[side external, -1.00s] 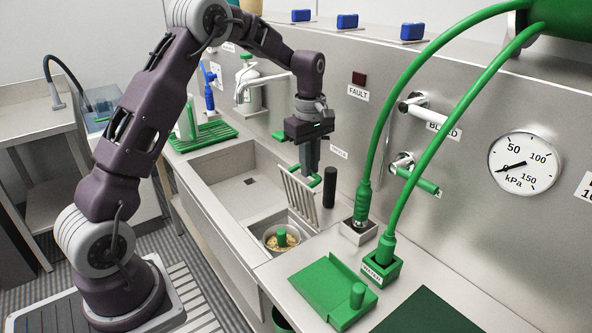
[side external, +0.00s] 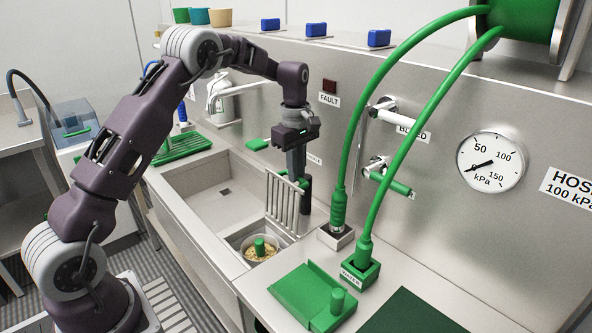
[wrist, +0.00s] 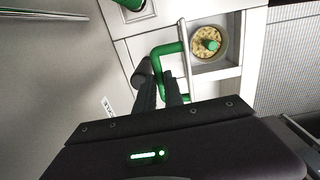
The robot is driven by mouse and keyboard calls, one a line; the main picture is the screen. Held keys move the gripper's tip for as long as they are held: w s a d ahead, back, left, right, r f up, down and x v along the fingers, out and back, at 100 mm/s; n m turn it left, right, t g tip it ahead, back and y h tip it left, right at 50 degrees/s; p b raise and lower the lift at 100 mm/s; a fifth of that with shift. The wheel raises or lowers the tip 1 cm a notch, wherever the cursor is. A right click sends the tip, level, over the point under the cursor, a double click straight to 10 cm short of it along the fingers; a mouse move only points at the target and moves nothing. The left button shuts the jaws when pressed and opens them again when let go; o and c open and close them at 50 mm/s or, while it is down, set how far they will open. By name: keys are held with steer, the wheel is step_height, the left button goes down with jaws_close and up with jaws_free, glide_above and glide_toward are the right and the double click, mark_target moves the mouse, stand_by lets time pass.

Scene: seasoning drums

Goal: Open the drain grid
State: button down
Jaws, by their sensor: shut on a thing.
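The drain grid (side external: 283,205) is a set of pale metal bars. In the wrist view the grid (wrist: 187,62) shows almost edge-on. My gripper (side external: 299,178) is shut on the grid's green handle (wrist: 165,49), which is partly hidden by the fingers in the side view. The fingers (wrist: 170,88) reach the handle in the wrist view. In the uncovered well sits a round strainer (side external: 247,246) with yellowish bits and a green knob (side external: 260,246).
A black upright cylinder (side external: 307,187) stands close behind my gripper. The steel sink basin (side external: 222,185) lies left of the well. Green hoses (side external: 405,145) end in sockets at the right, near a green tray (side external: 300,293). The wall with pipe valves is close behind.

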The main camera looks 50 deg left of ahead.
steer(key=c, duration=1.5)
jaws_free()
steer(key=shift+o, duration=0.2)
step_height(320, 180, up, 7)
steer(key=shift+r, duration=0.15)
steer(key=s+d+r+m+t, duration=0.2)
steer(key=s+d+r+m, duration=0.35)
steer(key=s, duration=0.35)
steer(key=s+d+r+m+t, duration=0.1)
steer(key=s+d+r+m, duration=0.3)
steer(key=s+r, duration=0.35)
steer(key=s+d+f+m, duration=0.1)
steer(key=s+f+m, duration=0.1)
steer(key=s, duration=0.4)
steer(key=s+d+f+m+t, duration=0.1)
steer(key=s+d+f+m, duration=0.1)
steer(key=s, duration=0.4)
steer(key=s+d+f+m+t, duration=0.1)
steer(key=s+f+m, duration=0.1)
steer(key=s+m, duration=0.2)
steer(key=shift+s+d, duration=0.15)
steer(key=shift+s, duration=0.95)
